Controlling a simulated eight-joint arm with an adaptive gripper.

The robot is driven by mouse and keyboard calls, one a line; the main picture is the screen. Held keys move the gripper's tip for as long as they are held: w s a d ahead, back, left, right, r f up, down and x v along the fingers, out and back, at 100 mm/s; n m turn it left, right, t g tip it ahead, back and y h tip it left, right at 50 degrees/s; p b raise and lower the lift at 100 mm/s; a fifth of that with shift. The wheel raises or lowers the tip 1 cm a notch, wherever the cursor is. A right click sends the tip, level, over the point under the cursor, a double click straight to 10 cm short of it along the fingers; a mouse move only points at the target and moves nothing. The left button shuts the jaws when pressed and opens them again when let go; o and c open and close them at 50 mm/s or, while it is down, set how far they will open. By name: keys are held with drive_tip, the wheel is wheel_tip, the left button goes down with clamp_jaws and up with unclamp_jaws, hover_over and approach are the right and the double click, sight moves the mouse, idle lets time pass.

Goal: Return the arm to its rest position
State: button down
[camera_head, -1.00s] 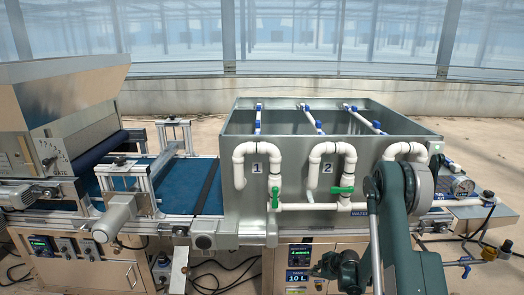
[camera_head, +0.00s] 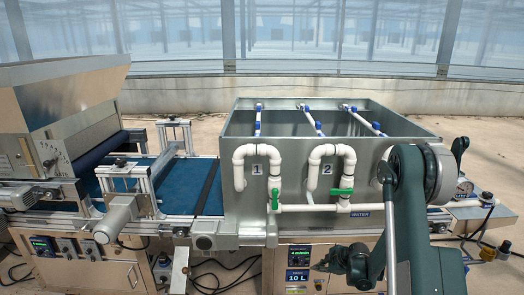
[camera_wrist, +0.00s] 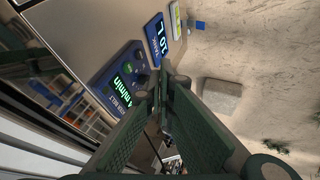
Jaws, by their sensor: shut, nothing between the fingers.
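My gripper (camera_head: 320,267) is low in front of the machine's front panel in the head view, beside the label reading 10 L (camera_head: 298,276). In the wrist view my gripper (camera_wrist: 163,82) has its two green fingers converging at the tips, shut with nothing between them. My green arm (camera_head: 408,215) is bent at the right of the head view. It covers part of the water tank's right end and the pipes there.
The grey water tank (camera_head: 290,190) carries white pipes (camera_head: 322,170) with green valves (camera_head: 341,192). A blue belt (camera_head: 210,199) and a hopper (camera_head: 65,85) are at left.

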drive_tip(key=shift+w+a+f, duration=0.1)
drive_tip(key=shift+w+a, duration=0.45)
idle(0.7)
drive_tip(key=c, duration=2.3)
unclamp_jaws()
drive_tip(key=o, duration=0.7)
drive_tip(key=shift+d+r, duration=0.2)
drive_tip(key=shift+r, duration=0.1)
drive_tip(key=o, duration=1.6)
drive_tip(key=s+d+r+m+t+p, duration=0.1)
drive_tip(key=s+d+r+m+p, duration=0.1)
drive_tip(key=d+r, duration=0.4)
drive_tip(key=shift+r+y, duration=0.4)
drive_tip(key=shift+r, duration=0.5)
drive_tip(key=s+d+r+m+t+h+p, duration=0.1)
drive_tip(key=s+d+r+m+t, duration=0.3)
drive_tip(key=d+r, duration=0.8)
drive_tip(key=s+d+r+m+t+h+p, duration=0.1)
drive_tip(key=s+d+r+m+t, duration=0.3)
drive_tip(key=d+r, duration=0.9)
drive_tip(key=s+d+r+m+t+h+p, duration=0.1)
drive_tip(key=s+d+r+m+t+h, duration=0.2)
drive_tip(key=r, duration=1.8)
drive_tip(key=s+d+m+t, duration=0.1)
drive_tip(key=s+d+m, duration=0.2)
drive_tip(key=s+d, duration=0.3)
drive_tip(key=shift+s+d+m+t, duration=0.3)
drive_tip(key=shift+d+m, duration=0.1)
drive_tip(key=shift+d, duration=1.75)
